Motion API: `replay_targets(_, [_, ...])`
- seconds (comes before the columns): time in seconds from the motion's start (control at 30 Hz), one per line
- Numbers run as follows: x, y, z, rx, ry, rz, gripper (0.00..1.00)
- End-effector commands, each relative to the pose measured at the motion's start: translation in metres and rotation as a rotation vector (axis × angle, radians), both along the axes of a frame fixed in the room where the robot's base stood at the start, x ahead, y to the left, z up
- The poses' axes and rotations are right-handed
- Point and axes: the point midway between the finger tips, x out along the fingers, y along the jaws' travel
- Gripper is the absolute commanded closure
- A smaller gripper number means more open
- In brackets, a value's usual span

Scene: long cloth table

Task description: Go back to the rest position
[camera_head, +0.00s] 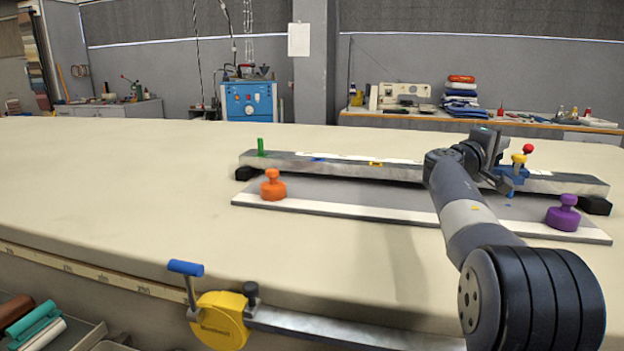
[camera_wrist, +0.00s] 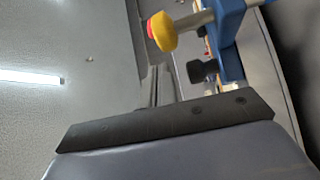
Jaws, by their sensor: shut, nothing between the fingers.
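My arm reaches out over the right part of the table. My gripper (camera_head: 503,184) is at its far end, shut and empty, in front of the long metal rail (camera_head: 335,168). A blue clamp carriage (camera_head: 513,173) with a yellow knob (camera_head: 519,158) and a red knob (camera_head: 528,149) stands on the rail right beside my gripper; I cannot tell whether they touch. In the wrist view, the blue carriage (camera_wrist: 228,40) and the yellow knob (camera_wrist: 163,32) show close up. My wrist hides part of the rail.
A grey board (camera_head: 350,197) carries an orange weight (camera_head: 272,186) and a purple weight (camera_head: 563,213). A green peg (camera_head: 261,148) stands at the rail's left end. A yellow tool (camera_head: 220,320) with a blue handle (camera_head: 186,268) sits at the front edge. The cloth table (camera_head: 110,190) is clear at left.

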Motion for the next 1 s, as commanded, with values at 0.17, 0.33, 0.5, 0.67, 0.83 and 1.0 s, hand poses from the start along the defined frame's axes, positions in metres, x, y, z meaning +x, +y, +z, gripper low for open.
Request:
replay_targets(0.17, [0.007,-0.002,0.006,0.011,0.042,-0.003,1.00])
replay_targets(0.33, [0.013,-0.004,0.006,0.020,0.079,-0.005,1.00])
replay_targets(0.5, [0.018,-0.006,0.007,0.030,0.115,-0.006,1.00])
replay_targets(0.67, [0.023,-0.008,0.008,0.038,0.152,-0.008,1.00])
replay_targets(0.83, [0.027,-0.009,0.008,0.048,0.187,-0.008,1.00])
replay_targets(1.0, [0.031,-0.011,0.009,0.057,0.224,-0.010,1.00])
